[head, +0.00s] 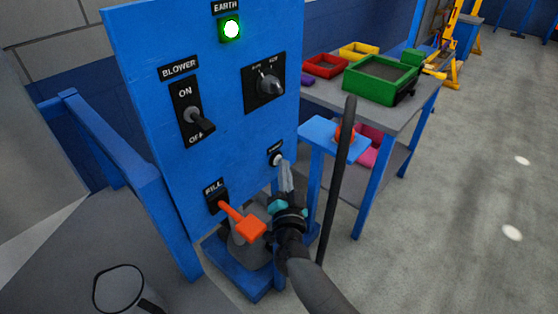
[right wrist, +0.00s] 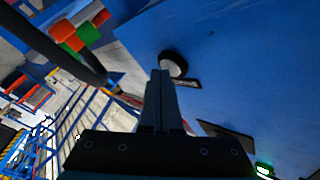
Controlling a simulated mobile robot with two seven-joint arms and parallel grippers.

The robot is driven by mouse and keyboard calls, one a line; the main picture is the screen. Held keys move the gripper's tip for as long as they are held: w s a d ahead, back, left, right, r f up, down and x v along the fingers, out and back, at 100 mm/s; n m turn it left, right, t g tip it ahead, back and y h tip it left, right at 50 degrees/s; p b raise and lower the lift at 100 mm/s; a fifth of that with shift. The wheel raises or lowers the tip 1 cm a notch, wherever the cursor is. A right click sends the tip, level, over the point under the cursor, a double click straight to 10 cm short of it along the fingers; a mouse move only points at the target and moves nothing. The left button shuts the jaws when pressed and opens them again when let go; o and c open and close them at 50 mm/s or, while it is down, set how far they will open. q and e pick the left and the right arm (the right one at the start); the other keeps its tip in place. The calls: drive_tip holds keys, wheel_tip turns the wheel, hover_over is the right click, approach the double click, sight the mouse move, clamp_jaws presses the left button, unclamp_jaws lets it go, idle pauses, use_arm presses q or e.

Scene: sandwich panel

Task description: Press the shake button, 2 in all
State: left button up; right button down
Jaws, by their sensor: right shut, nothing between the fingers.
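The blue panel (head: 140,60) stands upright in front of me. The shake button (head: 277,159) is a round white button under a small dark label, low on the panel's right side. My right gripper (head: 284,168) is shut and empty, with its fingertips just in front of the button. In the right wrist view the shut fingertips (right wrist: 160,73) overlap the lower left edge of the white button (right wrist: 175,62). I cannot tell whether they touch it or whether it is pushed in. My left gripper is not in view.
The panel also carries a BLOWER switch (head: 197,118), a rotary knob (head: 269,84), a lit green EARTH lamp (head: 231,29) and an orange FILL lever (head: 243,222). A grey table (head: 400,118) holds coloured trays behind.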

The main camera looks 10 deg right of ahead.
idle(0.5)
drive_tip(key=shift+s+d+p, duration=0.45)
drive_tip(key=shift+s, duration=0.1)
drive_tip(key=s+d+p, duration=0.1)
drive_tip(key=s, duration=0.1)
drive_tip(key=s+d+p, duration=0.1)
drive_tip(key=s+d, duration=0.1)
idle(0.5)
idle(2.4)
